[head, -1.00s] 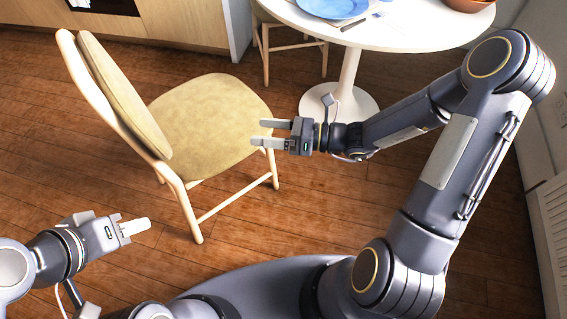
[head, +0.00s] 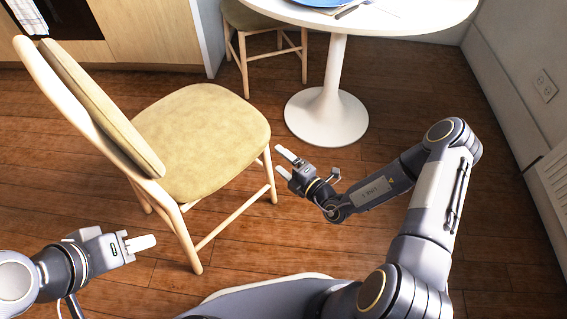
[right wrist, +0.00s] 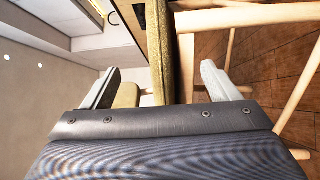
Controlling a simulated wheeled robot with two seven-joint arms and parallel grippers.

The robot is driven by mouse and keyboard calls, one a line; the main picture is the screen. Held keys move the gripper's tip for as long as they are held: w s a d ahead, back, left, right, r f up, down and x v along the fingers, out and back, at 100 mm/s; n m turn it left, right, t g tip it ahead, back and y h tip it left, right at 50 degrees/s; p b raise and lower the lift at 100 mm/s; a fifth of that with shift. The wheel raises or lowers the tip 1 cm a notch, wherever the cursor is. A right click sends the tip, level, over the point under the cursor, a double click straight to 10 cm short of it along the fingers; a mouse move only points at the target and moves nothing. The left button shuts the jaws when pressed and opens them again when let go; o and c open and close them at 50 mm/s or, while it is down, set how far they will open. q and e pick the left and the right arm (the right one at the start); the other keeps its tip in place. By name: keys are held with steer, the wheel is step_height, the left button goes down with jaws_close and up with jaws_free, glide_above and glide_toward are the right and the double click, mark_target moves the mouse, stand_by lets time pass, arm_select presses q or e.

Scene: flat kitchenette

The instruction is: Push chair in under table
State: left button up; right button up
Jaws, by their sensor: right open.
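The wooden chair (head: 203,135) with a yellow cushioned seat and back stands upright on the floor at the left of the head view. Its backrest is on the left and its seat points right. The round white table (head: 390,27) is at the top, on a white pedestal; a floor gap separates it from the chair. My right gripper (head: 284,163) is open and empty, just right of the seat's front edge. Yellow cushion and pale wood show beyond its fingers in the right wrist view (right wrist: 160,85). My left gripper (head: 138,243) is near the chair's back legs; its finger gap is hidden.
A second seat, a stool or chair (head: 262,30), stands behind the table's left side. Wooden cabinets (head: 150,35) line the back left. A blue plate (head: 320,2) is on the table. A wall with a socket (head: 544,86) bounds the right. Floor between chair and pedestal is clear.

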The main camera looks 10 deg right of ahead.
mark_target(267, 151)
steer(key=b+x, duration=0.2)
steer(key=x, duration=0.5)
steer(key=shift+b, duration=0.3)
steer(key=shift+w+a, duration=0.3)
steer(key=shift+w, duration=0.05)
jaws_close()
